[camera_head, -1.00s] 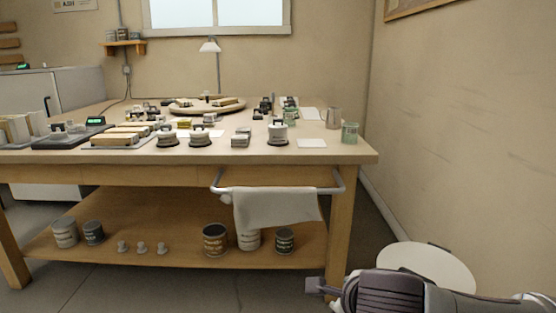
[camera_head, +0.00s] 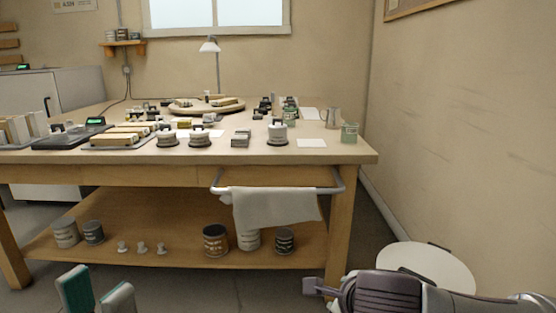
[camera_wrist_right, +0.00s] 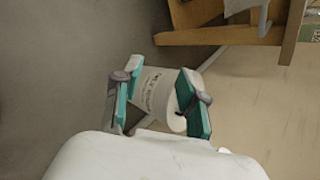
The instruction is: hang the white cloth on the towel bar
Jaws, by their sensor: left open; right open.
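The white cloth (camera_head: 275,207) hangs draped over the towel bar (camera_head: 334,189) on the front of the bench. Its lower edge hangs free above the lower shelf, and it sits toward the middle and right of the bar. My left gripper (camera_head: 96,288) is at the bottom left of the head view, open and empty, well apart from the cloth. My right gripper (camera_wrist_right: 161,78) is open in the right wrist view, with a white printed bin (camera_wrist_right: 157,93) seen beyond and between its fingers. No cloth is in either gripper.
The bench top (camera_head: 285,155) carries several weights, tins and trays. The lower shelf (camera_head: 180,245) holds several cans, some just behind the cloth. A round white bin lid (camera_head: 428,263) is at the right, behind my right arm. The floor before the bench is clear.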

